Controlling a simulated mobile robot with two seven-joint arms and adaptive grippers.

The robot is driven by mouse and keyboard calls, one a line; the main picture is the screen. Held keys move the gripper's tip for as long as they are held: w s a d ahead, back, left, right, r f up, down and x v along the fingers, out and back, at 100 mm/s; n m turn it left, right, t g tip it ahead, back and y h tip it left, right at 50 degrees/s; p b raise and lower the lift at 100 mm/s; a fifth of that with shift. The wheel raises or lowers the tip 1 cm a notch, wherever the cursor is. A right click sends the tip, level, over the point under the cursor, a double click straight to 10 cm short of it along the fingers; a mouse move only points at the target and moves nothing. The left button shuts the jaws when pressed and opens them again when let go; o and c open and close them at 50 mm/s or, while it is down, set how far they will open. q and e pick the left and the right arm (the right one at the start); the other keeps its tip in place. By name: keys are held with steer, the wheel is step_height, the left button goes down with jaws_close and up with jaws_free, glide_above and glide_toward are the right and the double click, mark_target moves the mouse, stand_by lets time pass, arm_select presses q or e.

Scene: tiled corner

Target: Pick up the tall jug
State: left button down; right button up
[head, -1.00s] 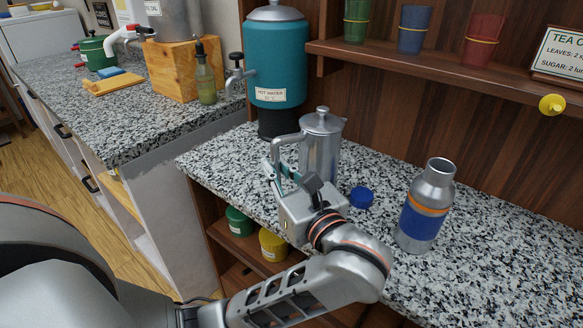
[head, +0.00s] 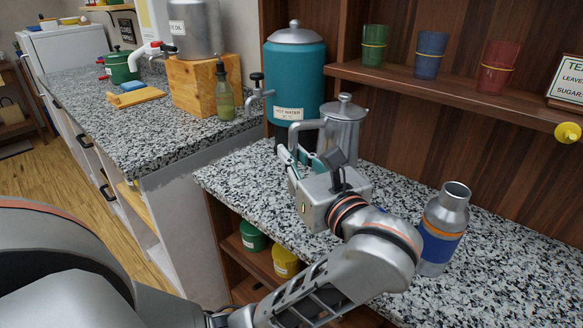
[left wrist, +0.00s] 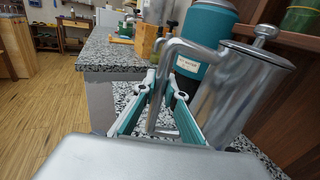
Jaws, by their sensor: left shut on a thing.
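The tall jug (head: 343,128) is polished metal with a knobbed lid and a square side handle. It appears raised above the speckled counter (head: 245,172), roughly upright in the head view; its base is hidden behind my gripper. My left gripper (head: 297,160) is shut on the jug's handle. In the left wrist view, the teal-lined fingers of the left gripper (left wrist: 164,98) sit on both sides of the handle (left wrist: 160,90), and the jug's body (left wrist: 238,92) leans across the right side. My right gripper is not in view.
A teal hot water urn (head: 294,80) stands close behind the jug. A steel flask with a blue band (head: 440,245) stands at right, beside my arm. A shelf (head: 450,92) with several colored cups runs above the counter. A second counter (head: 120,140) lies across a gap at left.

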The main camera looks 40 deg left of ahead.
arm_select(q)
step_height(320, 180, up, 9)
steer(key=shift+r+p, duration=0.1)
steer(key=shift+p, duration=0.55)
steer(key=shift+r, duration=1.65)
steer(key=shift+r+p, duration=0.1)
steer(key=shift+p, duration=0.2)
